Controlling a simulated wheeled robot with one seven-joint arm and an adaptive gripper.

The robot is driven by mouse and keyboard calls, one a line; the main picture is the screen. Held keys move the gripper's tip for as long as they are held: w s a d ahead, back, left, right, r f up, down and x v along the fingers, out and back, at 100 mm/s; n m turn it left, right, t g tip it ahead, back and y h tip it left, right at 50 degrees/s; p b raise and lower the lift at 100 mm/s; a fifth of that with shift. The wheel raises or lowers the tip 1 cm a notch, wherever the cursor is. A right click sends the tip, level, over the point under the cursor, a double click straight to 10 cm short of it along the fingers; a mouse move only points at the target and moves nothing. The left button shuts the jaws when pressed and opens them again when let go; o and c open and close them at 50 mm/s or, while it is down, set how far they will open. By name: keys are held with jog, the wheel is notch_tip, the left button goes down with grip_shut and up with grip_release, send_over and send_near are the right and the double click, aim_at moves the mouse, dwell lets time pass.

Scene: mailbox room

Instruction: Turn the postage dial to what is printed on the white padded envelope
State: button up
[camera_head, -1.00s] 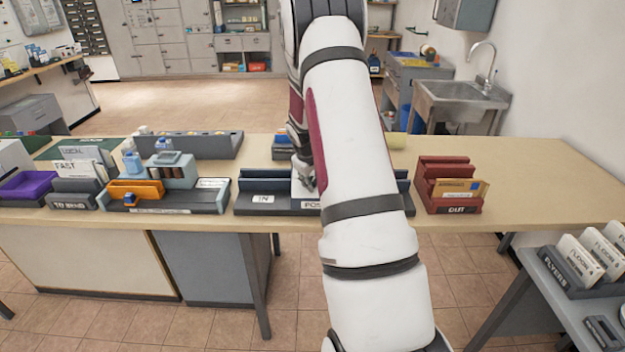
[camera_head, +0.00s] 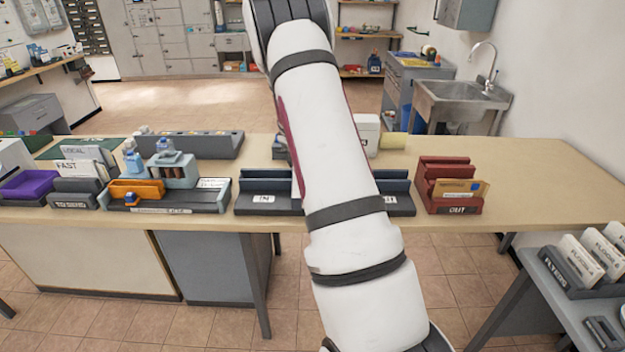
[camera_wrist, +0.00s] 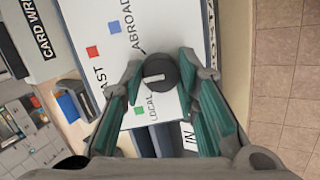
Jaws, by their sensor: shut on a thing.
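In the wrist view the postage dial is a round black knob (camera_wrist: 161,66) on a white panel (camera_wrist: 165,25), with a short white mark on its face. Coloured squares and words surround it: red by a partly covered word ending in "AST", blue by "ABROAD", green by "LOCAL". My gripper (camera_wrist: 160,74) is shut on the knob, with a teal-padded finger on either side. In the head view my arm hides the gripper and the knob. I cannot make out a white padded envelope in either view.
On the long table (camera_head: 530,190) stand an "IN" tray (camera_head: 263,187), a red "OUT" rack (camera_head: 445,178) with a brown envelope, and sorting holders (camera_head: 78,178) at the left. A white box (camera_head: 367,132) is behind my arm. The table's right end is clear.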

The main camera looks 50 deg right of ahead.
dwell(0.3)
jog(key=o, duration=1.2)
jog(key=shift+c, duration=0.2)
jog(key=shift+r, duration=0.1)
jog(key=v, duration=1.2)
